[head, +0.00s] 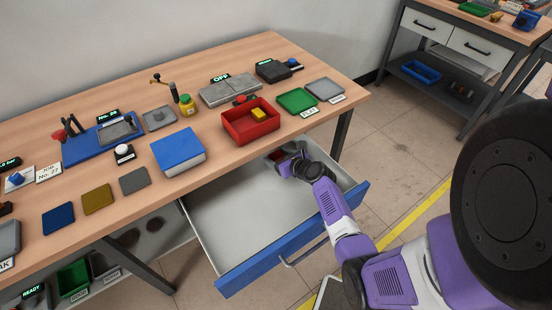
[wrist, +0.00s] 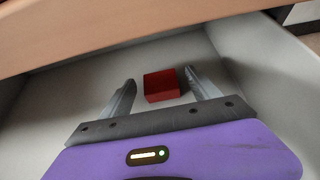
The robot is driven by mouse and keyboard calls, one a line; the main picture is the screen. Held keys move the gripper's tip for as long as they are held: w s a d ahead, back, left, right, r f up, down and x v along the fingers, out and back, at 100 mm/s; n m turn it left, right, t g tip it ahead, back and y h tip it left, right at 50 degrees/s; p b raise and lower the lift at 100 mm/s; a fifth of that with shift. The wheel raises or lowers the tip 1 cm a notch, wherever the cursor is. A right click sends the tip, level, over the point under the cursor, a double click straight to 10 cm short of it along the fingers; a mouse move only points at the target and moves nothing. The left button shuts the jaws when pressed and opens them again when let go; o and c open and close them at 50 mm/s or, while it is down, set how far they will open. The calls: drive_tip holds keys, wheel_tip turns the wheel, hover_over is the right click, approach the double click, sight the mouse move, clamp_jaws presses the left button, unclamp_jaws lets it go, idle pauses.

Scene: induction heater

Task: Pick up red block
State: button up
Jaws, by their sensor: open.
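The red block (wrist: 161,86) lies on the floor of the open drawer, toward its back, in the wrist view. My gripper (wrist: 160,88) is open, with one finger on each side of the block and a gap to each finger. In the head view my gripper (head: 278,156) reaches into the back right of the drawer (head: 240,205), just under the table's front edge. The block is mostly hidden there, with only a small red patch beside the gripper.
The table edge (wrist: 120,30) overhangs the back of the drawer, close above the fingers. The drawer's side wall (wrist: 262,75) stands to the right. On the table are a red bin (head: 250,128) with a yellow block in it and a blue box (head: 178,150). The drawer's left part is empty.

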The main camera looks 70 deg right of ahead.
drive_tip(key=c, duration=1.4)
drive_tip(key=shift+c, duration=0.4)
drive_tip(key=shift+r, duration=0.2)
